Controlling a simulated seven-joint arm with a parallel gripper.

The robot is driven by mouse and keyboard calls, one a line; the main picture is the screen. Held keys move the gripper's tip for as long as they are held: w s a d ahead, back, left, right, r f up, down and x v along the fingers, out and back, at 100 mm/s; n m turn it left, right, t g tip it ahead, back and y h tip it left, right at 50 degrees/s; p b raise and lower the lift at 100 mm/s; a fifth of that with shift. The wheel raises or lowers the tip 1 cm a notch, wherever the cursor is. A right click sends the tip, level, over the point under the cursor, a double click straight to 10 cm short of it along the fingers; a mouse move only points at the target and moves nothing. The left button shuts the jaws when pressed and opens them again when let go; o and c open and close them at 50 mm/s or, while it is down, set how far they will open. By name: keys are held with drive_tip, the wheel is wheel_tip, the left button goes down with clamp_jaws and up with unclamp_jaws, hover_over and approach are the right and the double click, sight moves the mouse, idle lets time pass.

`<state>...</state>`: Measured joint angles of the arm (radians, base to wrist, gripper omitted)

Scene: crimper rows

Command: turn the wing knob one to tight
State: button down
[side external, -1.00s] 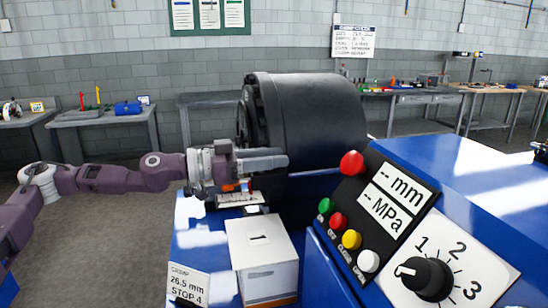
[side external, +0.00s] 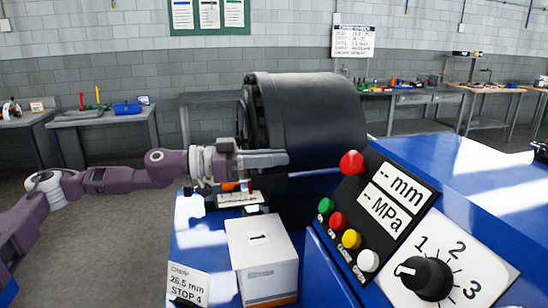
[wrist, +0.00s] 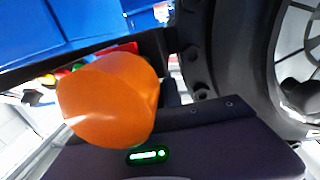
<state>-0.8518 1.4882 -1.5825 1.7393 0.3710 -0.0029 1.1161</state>
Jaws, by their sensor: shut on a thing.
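My gripper (side external: 280,158) is in front of the dark round crimper head (side external: 315,120), with its grey fingers pointing right. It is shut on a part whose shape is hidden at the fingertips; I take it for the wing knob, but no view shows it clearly. An orange rounded piece (side external: 236,186) shows just below the gripper. In the wrist view the orange piece (wrist: 110,100) is large and close, beside the purple body with a green light (wrist: 148,155). I cannot tell how far the knob is turned.
A blue machine top carries a white box (side external: 262,262) and a label card (side external: 188,284) below the gripper. At the right is a panel with coloured buttons (side external: 338,222) and a black dial (side external: 427,278) marked 1, 2, 3. Benches stand behind; the floor at left is open.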

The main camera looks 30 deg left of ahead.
drive_tip(key=m+g, duration=0.1)
drive_tip(key=m+g+h, duration=0.1)
drive_tip(key=g+h, duration=0.1)
drive_tip(key=g, duration=0.1)
drive_tip(key=shift+s+d+m, duration=0.15)
drive_tip(key=shift+s+m, duration=0.1)
drive_tip(key=shift+m, duration=0.15)
drive_tip(key=shift+s+d+r+m+g+h, duration=0.15)
drive_tip(key=shift+m+g+h, duration=0.15)
drive_tip(key=shift+m+g, duration=0.4)
drive_tip(key=shift+s+a+f+m+g+h, duration=0.15)
drive_tip(key=shift+m+g+h, duration=0.25)
drive_tip(key=shift+g, duration=0.5)
drive_tip(key=shift+s+d+r+m+g+h, duration=0.2)
drive_tip(key=shift+m+g, duration=0.4)
drive_tip(key=shift+g, duration=0.2)
drive_tip(key=c, duration=1.5)
unclamp_jaws()
drive_tip(key=shift+f, duration=0.15)
drive_tip(key=shift+a, duration=0.1)
drive_tip(key=a, duration=0.4)
drive_tip(key=s+a, duration=0.1)
drive_tip(key=a, duration=0.2)
